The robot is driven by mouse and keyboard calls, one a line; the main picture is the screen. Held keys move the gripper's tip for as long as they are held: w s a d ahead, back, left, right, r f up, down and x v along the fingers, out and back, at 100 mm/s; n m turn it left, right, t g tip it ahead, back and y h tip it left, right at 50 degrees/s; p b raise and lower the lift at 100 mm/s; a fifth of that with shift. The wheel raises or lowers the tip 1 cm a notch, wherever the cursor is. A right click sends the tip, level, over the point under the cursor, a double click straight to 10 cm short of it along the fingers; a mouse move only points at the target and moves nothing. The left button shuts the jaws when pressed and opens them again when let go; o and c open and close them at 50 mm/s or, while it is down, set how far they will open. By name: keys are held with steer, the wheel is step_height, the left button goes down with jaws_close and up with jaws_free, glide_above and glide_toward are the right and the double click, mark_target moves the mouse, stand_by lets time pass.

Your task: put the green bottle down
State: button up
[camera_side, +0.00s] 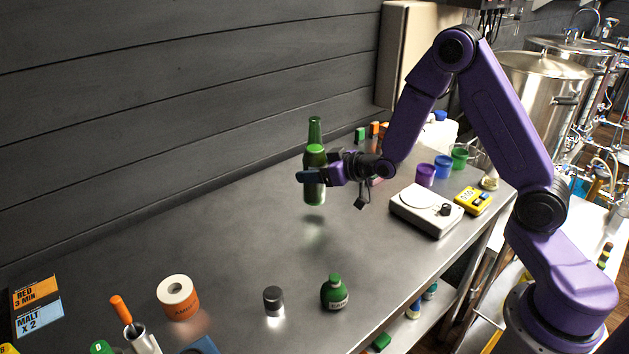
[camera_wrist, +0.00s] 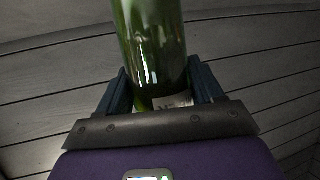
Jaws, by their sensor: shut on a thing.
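The green bottle (camera_side: 315,160) is upright in the side view, held above the metal bench, with a gap between its base and the bench top. My gripper (camera_side: 312,176) is shut on the bottle's body. In the wrist view the bottle (camera_wrist: 154,45) stands between the two dark fingers of my gripper (camera_wrist: 160,88). Part of a pale label shows low on it there; its top is cut off by the frame edge.
The bench (camera_side: 240,240) is bare below and around the bottle. A white scale (camera_side: 426,209) stands right. A squat green bottle (camera_side: 335,292), a dark-capped jar (camera_side: 273,300) and an orange tape roll (camera_side: 178,297) stand in front. A dark plank wall (camera_side: 190,90) runs behind.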

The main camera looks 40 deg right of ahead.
steer(key=shift+w+f, duration=0.1)
steer(key=shift+f, duration=1.4)
steer(key=shift+f, duration=0.2)
steer(key=o, duration=1.5)
steer(key=shift+r, duration=0.2)
steer(key=v, duration=1.2)
